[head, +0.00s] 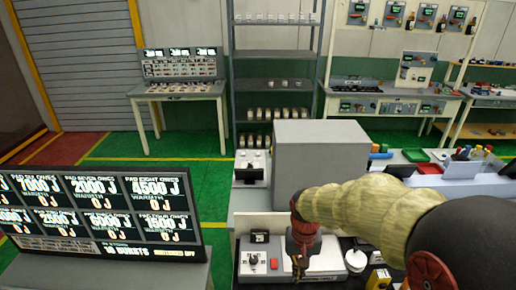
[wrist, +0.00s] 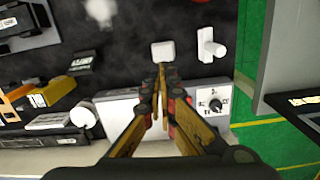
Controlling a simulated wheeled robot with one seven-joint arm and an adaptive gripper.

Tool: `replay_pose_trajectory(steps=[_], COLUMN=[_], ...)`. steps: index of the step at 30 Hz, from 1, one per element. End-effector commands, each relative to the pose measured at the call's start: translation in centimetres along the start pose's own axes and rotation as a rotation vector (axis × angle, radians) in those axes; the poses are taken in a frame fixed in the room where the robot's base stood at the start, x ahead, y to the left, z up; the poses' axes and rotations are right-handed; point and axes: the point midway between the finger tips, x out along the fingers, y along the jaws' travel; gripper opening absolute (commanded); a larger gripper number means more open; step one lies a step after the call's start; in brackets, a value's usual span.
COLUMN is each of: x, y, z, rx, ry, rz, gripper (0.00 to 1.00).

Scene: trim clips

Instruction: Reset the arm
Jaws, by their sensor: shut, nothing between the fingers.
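My gripper (wrist: 161,70) points down over the bench in the wrist view, its two yellow fingers meeting at the tips with nothing between them. In the head view my gripper (head: 299,272) hangs at the end of my tan-sleeved arm, in front of a light-coloured device on the bench. A white block (wrist: 163,51) lies on the dark bench top just beyond the fingertips in the wrist view. I cannot tell whether the fingertips touch anything.
A big grey box (head: 320,160) stands behind my gripper. A display board (head: 95,210) stands at the left. Green floor (head: 200,185) lies open beyond it.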

Motion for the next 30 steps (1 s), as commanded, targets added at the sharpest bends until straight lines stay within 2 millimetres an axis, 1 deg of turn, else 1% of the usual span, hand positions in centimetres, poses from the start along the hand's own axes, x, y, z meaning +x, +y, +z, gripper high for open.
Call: replay_pose_trajectory(steps=[1, 3, 9, 15, 18, 21, 24, 27, 30], x=[-0.7, -1.8, -3.9, -4.8, -5.0, -5.3, -6.0, -6.9, -6.9], y=[0.8, 1.6, 4.0, 5.9, 6.8, 7.4, 8.0, 8.3, 8.6], z=[1.3, 3.0, 7.8, 12.2, 13.9, 15.2, 15.9, 16.2, 16.3], rx=[-0.029, -0.071, -0.152, -0.166, -0.146, -0.128, -0.111, -0.099, -0.089], ry=[0.025, 0.053, 0.146, 0.262, 0.33, 0.401, 0.469, 0.522, 0.543], rz=[-0.006, -0.012, -0.021, -0.026, -0.029, -0.032, -0.033, -0.034, -0.033], gripper=[0.0, 0.0, 0.0, 0.0, 0.0, 0.0, 0.0, 0.0, 0.0])
